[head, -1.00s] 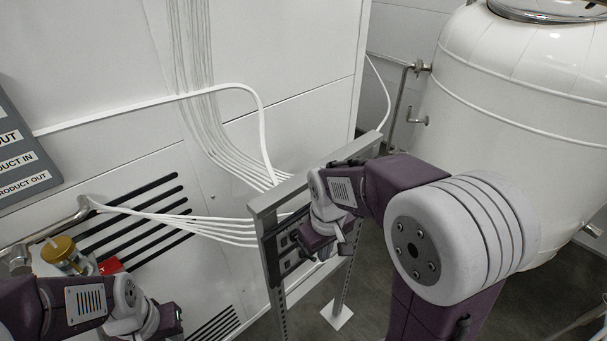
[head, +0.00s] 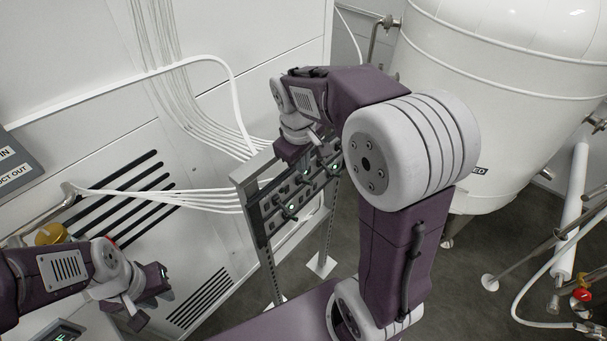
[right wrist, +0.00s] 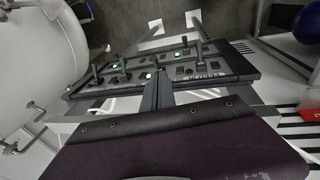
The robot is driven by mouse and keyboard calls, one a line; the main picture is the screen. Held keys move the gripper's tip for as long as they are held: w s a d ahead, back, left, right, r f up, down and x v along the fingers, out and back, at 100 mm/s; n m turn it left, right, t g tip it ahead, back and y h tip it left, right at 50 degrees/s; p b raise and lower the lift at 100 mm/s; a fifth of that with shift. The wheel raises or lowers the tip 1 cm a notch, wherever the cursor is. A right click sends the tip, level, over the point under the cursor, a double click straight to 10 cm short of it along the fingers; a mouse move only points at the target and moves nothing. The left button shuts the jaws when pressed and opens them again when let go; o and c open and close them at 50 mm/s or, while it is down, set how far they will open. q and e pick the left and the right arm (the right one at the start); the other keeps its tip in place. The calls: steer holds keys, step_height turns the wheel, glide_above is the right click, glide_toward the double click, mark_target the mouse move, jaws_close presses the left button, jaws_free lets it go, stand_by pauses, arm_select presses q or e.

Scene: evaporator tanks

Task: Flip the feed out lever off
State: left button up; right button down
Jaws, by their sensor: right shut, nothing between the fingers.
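A dark control panel (head: 270,224) with several small black levers and lit green lights is mounted on a grey metal frame, in the middle of the head view. In the right wrist view the panel (right wrist: 222,75) shows several upright levers, such as one lever (right wrist: 200,49). Its labels are too small to read, so I cannot tell which lever is feed out. My right gripper (head: 312,145) is over the upper part of the panel; in the right wrist view its shut fingers (right wrist: 158,82) are in front of the panel. My left gripper (head: 143,305) is at lower left, away from the panel; its jaws are unclear.
A large white tank (head: 500,110) stands at the right. White cables (head: 170,200) run from the wall to the panel frame. A grey label board (head: 18,172) and a brass-coloured fitting (head: 50,234) are at the left. Pipes and a red valve (head: 581,295) are at lower right.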

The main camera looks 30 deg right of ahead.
glide_above(304, 183)
steer(key=f, duration=0.5)
steer(key=shift+s+a+f, duration=0.3)
steer(key=shift+s+f, duration=0.05)
steer(key=shift+s, duration=0.05)
steer(key=shift+f, duration=0.35)
steer(key=shift+s, duration=0.1)
